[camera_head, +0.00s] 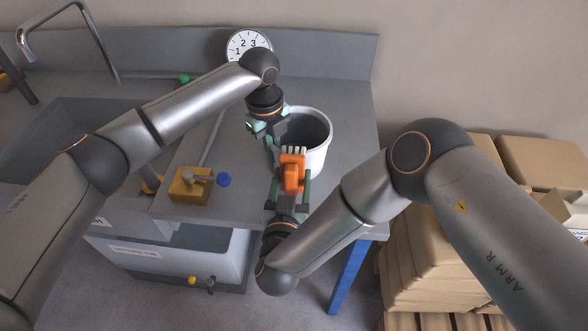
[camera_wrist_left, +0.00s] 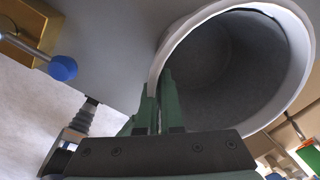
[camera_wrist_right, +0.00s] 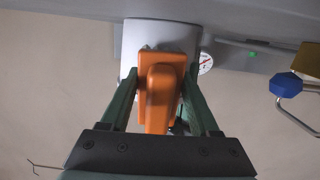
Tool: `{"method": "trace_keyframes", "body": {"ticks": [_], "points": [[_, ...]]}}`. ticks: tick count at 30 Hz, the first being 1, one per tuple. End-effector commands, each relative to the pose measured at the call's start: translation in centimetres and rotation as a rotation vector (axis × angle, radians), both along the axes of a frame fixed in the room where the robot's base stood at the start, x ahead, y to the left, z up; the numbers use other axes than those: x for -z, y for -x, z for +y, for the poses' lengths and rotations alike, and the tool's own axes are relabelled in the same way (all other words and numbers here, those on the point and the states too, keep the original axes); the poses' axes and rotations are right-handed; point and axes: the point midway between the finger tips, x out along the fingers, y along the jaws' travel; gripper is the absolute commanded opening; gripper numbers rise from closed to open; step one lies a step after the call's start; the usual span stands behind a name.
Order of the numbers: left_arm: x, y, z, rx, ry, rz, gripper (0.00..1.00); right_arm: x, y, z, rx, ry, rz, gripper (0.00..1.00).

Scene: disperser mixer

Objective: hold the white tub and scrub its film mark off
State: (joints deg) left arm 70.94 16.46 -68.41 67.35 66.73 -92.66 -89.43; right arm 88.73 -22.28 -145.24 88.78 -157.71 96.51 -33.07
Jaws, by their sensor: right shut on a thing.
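The white tub (camera_head: 316,158) stands upright and open-topped on the grey bench. Its dark inside and pale rim fill the right of the left wrist view (camera_wrist_left: 297,35). My left gripper (camera_head: 276,138) has its fingers on either side of the tub's rim, shut on the wall. My right gripper (camera_head: 291,186) is shut on an orange brush (camera_head: 292,170), also large in the right wrist view (camera_wrist_right: 158,95). The film mark is not visible.
A yellow valve block with a blue knob (camera_head: 190,187) sits on the bench left of the tub. A sink (camera_head: 75,130) lies further left. A round dial (camera_head: 247,44) stands at the back. Cardboard boxes (camera_head: 430,265) are stacked to the right, beyond the bench edge.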

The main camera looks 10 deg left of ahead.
Motion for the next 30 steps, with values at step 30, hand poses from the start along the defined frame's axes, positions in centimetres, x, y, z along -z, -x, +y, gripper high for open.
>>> {"method": "trace_keyframes", "body": {"ticks": [30], "points": [[0.0,0.3,-0.2,0.008,0.001,0.008,0.0,2.9,0.3,-0.2,0.005,0.001,-0.001,0.0]]}}
